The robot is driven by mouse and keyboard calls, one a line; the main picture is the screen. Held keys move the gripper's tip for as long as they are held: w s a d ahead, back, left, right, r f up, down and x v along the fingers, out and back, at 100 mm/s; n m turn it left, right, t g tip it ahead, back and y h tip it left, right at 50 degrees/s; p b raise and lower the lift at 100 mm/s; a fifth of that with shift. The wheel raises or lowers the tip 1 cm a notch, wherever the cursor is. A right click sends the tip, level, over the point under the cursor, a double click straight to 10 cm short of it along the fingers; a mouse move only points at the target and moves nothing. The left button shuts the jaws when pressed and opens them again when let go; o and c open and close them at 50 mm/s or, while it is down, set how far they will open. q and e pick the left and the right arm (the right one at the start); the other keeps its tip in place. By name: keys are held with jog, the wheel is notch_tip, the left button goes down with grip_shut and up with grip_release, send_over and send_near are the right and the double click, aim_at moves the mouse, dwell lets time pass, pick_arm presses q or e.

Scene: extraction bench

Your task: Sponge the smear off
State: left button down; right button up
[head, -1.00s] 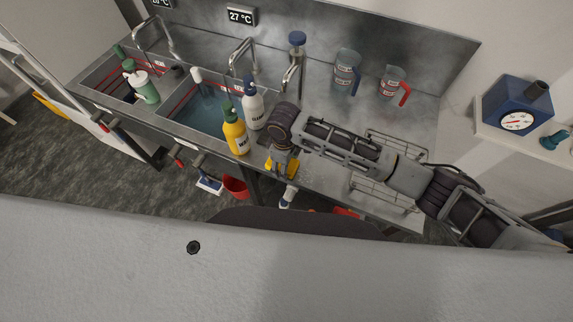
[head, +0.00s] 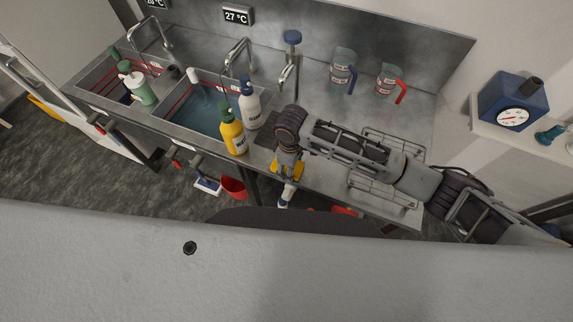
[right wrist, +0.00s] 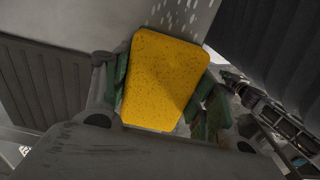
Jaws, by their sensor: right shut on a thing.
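My right gripper (head: 287,166) is low at the front edge of the steel bench, just right of the yellow bottle. It is shut on a yellow sponge (head: 298,171). The right wrist view shows the sponge (right wrist: 165,80) between the green finger pads of the gripper (right wrist: 165,95). Pale speckles (right wrist: 178,14) show on the grey surface beyond the sponge; I cannot tell whether they are the smear. No smear is clear in the head view, where the arm hides part of the bench. I cannot tell whether the sponge touches the bench. My left gripper is out of view.
A yellow bottle (head: 232,134) and a white bottle (head: 250,107) stand close left of the gripper, beside the water-filled basin (head: 196,118). A wire rack (head: 384,182) lies to the right, partly behind my arm. Two jugs (head: 343,70) (head: 388,80) stand at the back.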

aim_at(305, 177)
jog(key=shift+s+d+f, duration=0.2)
jog(key=shift+s+d, duration=0.1)
jog(key=shift+d, duration=0.45)
jog(key=shift+d, duration=0.15)
jog(key=shift+s+d+f, duration=0.1)
jog(key=shift+s+d, duration=0.15)
jog(key=shift+d, duration=0.25)
jog(key=shift+s+d, duration=0.2)
jog(key=shift+d, duration=0.45)
jog(key=shift+s+d, duration=0.2)
jog(key=shift+d, duration=0.45)
jog(key=shift+s+d+r, duration=0.15)
jog(key=shift+d, duration=0.45)
jog(key=shift+s+d+r, duration=0.1)
jog(key=shift+s+d, duration=0.1)
jog(key=shift+d, duration=0.4)
jog(key=shift+s+d+r, duration=0.15)
jog(key=shift+d, duration=0.45)
jog(key=shift+a, duration=0.1)
jog(key=shift+w+a+f, duration=0.1)
jog(key=shift+w+a, duration=0.2)
jog(key=shift+a, duration=0.65)
jog(key=shift+w+a+f, duration=0.1)
jog(key=shift+w+a, duration=0.2)
jog(key=shift+a, duration=0.6)
